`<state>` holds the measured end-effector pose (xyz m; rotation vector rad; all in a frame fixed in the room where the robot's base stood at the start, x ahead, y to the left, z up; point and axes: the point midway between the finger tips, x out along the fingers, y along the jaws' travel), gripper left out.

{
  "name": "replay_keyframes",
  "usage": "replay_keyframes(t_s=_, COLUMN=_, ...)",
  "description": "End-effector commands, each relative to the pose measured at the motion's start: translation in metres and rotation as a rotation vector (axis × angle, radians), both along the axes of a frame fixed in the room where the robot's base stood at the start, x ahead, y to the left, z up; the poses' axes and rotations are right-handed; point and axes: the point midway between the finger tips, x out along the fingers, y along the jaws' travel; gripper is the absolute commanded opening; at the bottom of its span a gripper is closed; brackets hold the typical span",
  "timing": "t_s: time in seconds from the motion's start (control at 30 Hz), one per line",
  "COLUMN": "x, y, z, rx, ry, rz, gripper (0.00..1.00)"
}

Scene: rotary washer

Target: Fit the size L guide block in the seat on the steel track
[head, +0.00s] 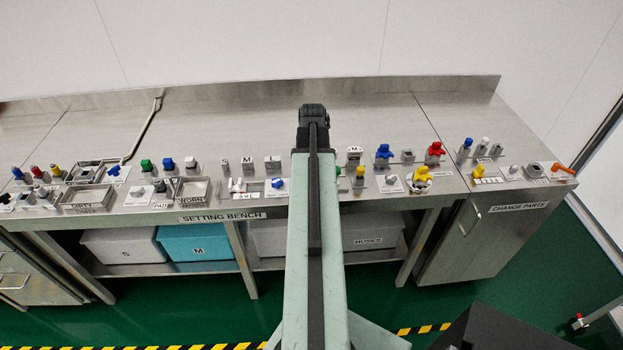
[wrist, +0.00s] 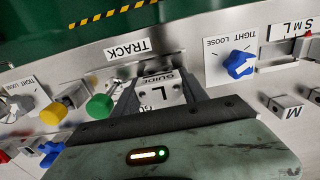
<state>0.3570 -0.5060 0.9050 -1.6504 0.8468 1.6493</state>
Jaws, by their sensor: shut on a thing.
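The size L guide block (wrist: 163,92), a pale block marked L and GUIDE, sits between the two dark fingers of my gripper (wrist: 160,88) in the wrist view. My gripper is shut on it, close over the bench beside the TRACK label (wrist: 140,47). The block and fingers hide most of the steel track and its seat, so I cannot tell whether the block touches the seat. A blue knob (wrist: 240,66) on a TIGHT/LOOSE plate stands beside the gripper. In the head view my arm hides the fingers and the block.
A green knob (wrist: 99,107) stands close to one finger. The head view shows many small parts along the setting bench (head: 222,216); the bench's rear strip is mostly clear.

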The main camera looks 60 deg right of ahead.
Motion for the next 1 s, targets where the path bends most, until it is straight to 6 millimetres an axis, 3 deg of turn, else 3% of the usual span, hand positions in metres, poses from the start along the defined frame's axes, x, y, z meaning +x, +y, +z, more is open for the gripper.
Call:
replay_keyframes(t_s=0.33, x=0.0, y=0.0, z=-0.001, rx=0.0, ry=0.0, rz=-0.001, gripper=0.09)
replay_keyframes(t_s=0.37, x=0.0, y=0.0, z=-0.001, rx=0.0, ry=0.0, rz=-0.001, gripper=0.53)
replay_keyframes(t_s=0.43, x=0.0, y=0.0, z=-0.001, rx=0.0, ry=0.0, rz=-0.001, gripper=0.73)
replay_keyframes(t_s=0.47, x=0.0, y=0.0, z=-0.001, rx=0.0, ry=0.0, rz=-0.001, gripper=0.76)
replay_keyframes(t_s=0.8, x=-0.001, y=0.0, z=0.001, rx=0.0, ry=0.0, rz=-0.001, gripper=0.76)
replay_keyframes(t_s=1.0, x=-0.001, y=0.0, z=0.023, rx=0.0, ry=0.0, rz=-0.001, gripper=0.76)
